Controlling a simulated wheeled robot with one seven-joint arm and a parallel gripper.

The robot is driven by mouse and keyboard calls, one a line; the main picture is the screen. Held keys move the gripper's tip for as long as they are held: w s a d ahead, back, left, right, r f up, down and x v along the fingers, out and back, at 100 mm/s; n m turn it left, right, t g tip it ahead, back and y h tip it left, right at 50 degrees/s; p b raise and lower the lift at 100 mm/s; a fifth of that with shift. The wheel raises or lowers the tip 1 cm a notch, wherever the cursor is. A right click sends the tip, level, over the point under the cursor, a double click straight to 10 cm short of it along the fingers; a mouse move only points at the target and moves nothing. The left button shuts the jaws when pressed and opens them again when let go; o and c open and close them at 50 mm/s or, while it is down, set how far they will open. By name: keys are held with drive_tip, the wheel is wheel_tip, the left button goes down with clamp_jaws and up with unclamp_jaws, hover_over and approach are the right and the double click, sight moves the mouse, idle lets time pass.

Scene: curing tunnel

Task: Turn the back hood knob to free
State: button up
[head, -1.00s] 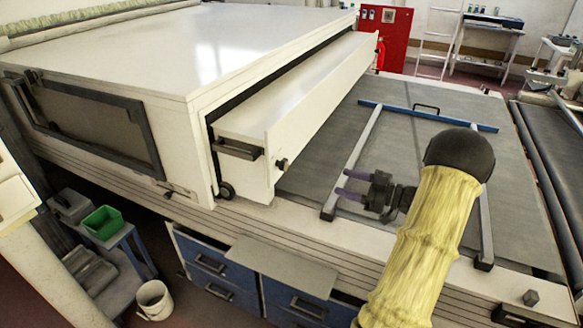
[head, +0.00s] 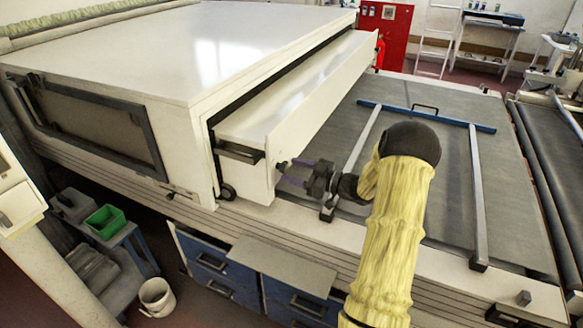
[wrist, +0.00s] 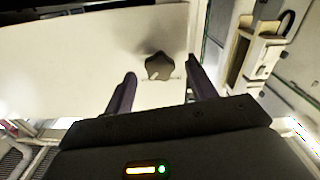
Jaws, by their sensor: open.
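A dark lobed knob (head: 281,167) sits on the end face of the white pull-out hood (head: 262,183). In the wrist view the knob (wrist: 159,66) shows a small pale mark near its lower edge. My gripper (head: 288,173) is open, its purple fingers pointing at the knob from the right. In the wrist view the knob lies between the fingertips of my gripper (wrist: 161,72), a little beyond them, with a gap on each side. I see no contact. Only this one knob on the hood is in clear view.
A black handle (head: 238,153) and a small wheel (head: 227,192) are left of the knob. A grey frame with a blue bar (head: 450,122) lies on the dark belt (head: 425,185) under my arm. Blue drawers (head: 210,262) are below the white edge.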

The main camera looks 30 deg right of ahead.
drive_tip(key=shift+w+a, duration=0.4)
drive_tip(key=shift+w, duration=0.15)
drive_tip(key=c, duration=1)
